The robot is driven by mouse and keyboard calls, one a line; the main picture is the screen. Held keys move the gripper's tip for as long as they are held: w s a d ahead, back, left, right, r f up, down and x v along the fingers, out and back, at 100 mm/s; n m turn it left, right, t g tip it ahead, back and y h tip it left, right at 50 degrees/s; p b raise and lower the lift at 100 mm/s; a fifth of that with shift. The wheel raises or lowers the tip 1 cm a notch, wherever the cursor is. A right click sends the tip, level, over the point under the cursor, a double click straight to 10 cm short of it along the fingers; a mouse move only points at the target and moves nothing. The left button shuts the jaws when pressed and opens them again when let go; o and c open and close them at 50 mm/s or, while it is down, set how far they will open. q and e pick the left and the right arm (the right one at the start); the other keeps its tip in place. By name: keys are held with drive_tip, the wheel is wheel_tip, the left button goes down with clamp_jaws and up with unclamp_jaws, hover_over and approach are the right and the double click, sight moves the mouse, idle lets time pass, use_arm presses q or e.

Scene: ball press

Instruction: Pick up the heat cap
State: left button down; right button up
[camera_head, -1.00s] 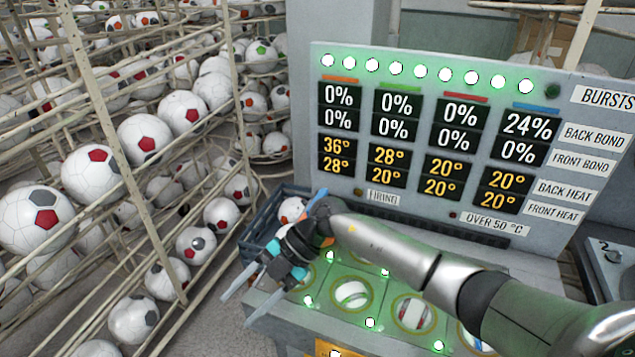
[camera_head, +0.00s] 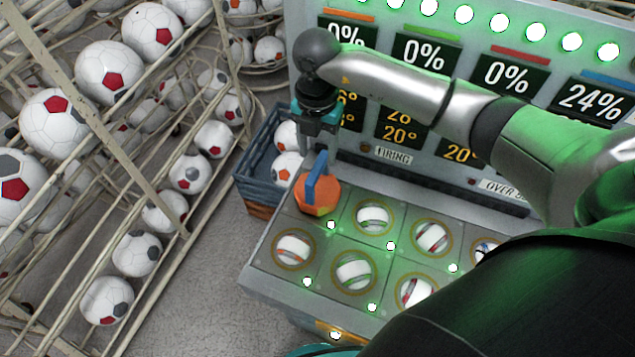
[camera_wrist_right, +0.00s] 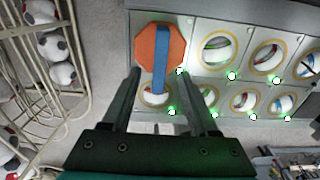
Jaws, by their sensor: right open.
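The heat cap (camera_head: 316,203) is an orange octagonal lid with a blue upright handle. It sits on the press's green-lit top, over the back-left position. In the right wrist view the cap (camera_wrist_right: 146,48) lies just beyond the fingertips, its blue strip running between the lines of the two fingers. My right gripper (camera_head: 318,142) points down above the cap, open and empty. Contact with the handle is not visible. My left gripper is out of view.
Several ringed wells with balls (camera_head: 354,271) cover the press top. The display panel (camera_head: 430,90) stands close behind my arm. A blue crate (camera_head: 262,160) with balls stands left of the press. Ball racks (camera_head: 150,180) fill the left. Grey floor (camera_head: 210,300) is clear between.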

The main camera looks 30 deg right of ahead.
sight(317, 187)
wheel_tip(317, 187, down, 10)
drive_tip(key=shift+r, duration=0.1)
clamp_jaws()
drive_tip(key=shift+r, duration=0.1)
idle(0.7)
drive_tip(key=shift+w, duration=0.1)
idle(0.8)
